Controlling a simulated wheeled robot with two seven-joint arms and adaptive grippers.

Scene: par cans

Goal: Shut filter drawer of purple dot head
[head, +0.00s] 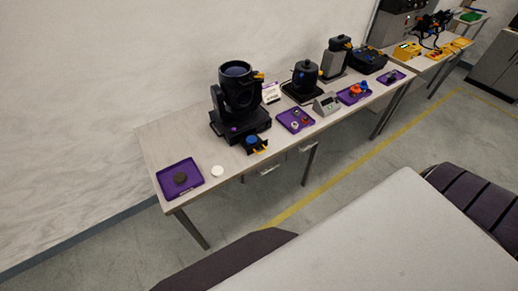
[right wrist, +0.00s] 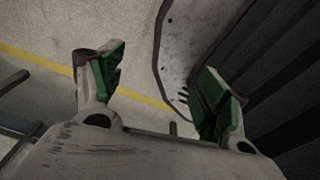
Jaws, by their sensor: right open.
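The black moving head light (head: 238,92) stands upright on the near part of the long table, and a small purple dot (head: 233,129) shows on its base. A black drawer-like piece (head: 257,145) with a dark blue round top and a yellow-orange tab sticks out at the table's front edge, beside the base. I cannot tell for certain whether it is the filter drawer. Another yellow-orange tab (head: 259,76) shows on the upper head. My right gripper (right wrist: 160,85) has its green-padded fingers wide apart, empty, above the floor and away from the table. My left gripper is not in view.
A purple tray (head: 164,188) with a dark round piece and a white disc (head: 217,171) are at the table's near end. A second black head (head: 304,78), a purple tray (head: 283,120) and a grey box (head: 326,103) stand further along. Floor shows before the table.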

